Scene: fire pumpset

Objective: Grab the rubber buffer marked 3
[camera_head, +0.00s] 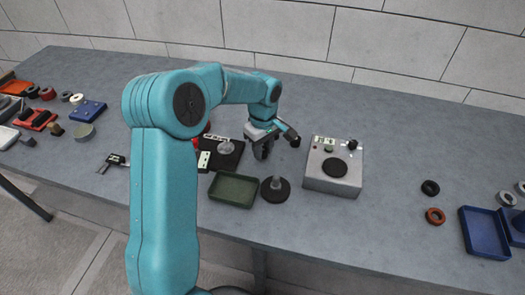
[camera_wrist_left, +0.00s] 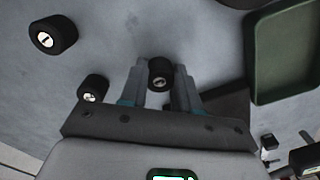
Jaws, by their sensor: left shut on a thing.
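My left gripper (camera_head: 262,150) reaches down over the middle of the grey table. In the left wrist view its two fingers (camera_wrist_left: 160,88) are shut on a small black round rubber buffer (camera_wrist_left: 160,70). The buffer has a pale mark on its face, too small to read for sure. Two similar black buffers are apart from the fingers: a larger-looking one (camera_wrist_left: 53,35) at the upper left and one (camera_wrist_left: 93,88) left of the fingers. Their pale marks are also not clearly legible. My right gripper is not in view.
A dark green tray (camera_head: 233,205) lies in front of the gripper, also seen in the wrist view (camera_wrist_left: 252,60). Beside it stands a black disc with a grey post (camera_head: 275,190). A grey box (camera_head: 332,183) stands to the right. A blue tray (camera_head: 487,232) is far right.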

